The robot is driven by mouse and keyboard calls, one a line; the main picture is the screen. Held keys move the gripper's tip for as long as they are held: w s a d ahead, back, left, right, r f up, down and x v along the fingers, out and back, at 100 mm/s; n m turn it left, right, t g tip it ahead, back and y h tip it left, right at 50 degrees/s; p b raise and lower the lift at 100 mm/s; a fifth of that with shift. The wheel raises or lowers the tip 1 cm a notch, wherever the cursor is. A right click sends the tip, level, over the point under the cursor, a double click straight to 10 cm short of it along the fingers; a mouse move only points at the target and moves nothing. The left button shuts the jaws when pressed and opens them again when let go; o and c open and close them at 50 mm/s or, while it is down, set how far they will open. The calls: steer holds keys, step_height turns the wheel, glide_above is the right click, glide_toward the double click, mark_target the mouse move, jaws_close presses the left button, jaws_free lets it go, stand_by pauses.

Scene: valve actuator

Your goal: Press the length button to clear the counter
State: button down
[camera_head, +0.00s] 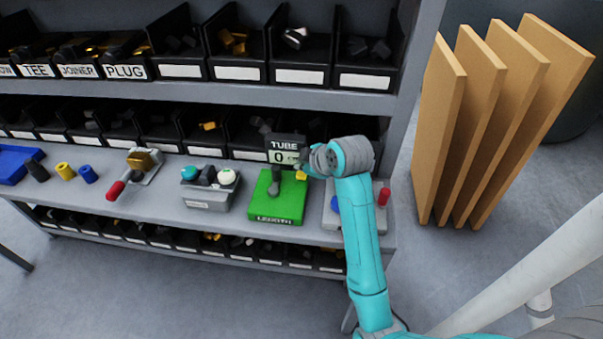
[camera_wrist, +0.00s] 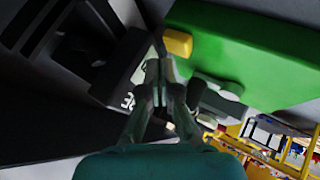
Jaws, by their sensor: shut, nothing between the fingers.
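The green unit (camera_head: 289,204) marked LENGTH stands on the workbench, with a black TUBE display (camera_head: 285,150) at its back reading 0. A yellow button (camera_head: 301,175) sits on the unit's right back part, just below my gripper (camera_head: 305,163) in the head view. In the wrist view, my gripper (camera_wrist: 158,72) is shut and empty, its fingertips by the display edge (camera_wrist: 122,72). The yellow button (camera_wrist: 177,43) lies just beyond the fingertips on the green surface (camera_wrist: 235,50). I cannot tell whether the fingertips touch the button. A dark knobbed part (camera_head: 274,184) stands on the unit.
A grey fixture (camera_head: 332,214) is partly behind my arm at right. Shelves of black bins (camera_head: 235,50) rise behind the bench. Tan boards (camera_head: 490,120) stand at right.

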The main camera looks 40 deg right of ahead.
mark_target(302, 175)
steer(key=shift+r, duration=0.1)
steer(key=shift+r, duration=2.4)
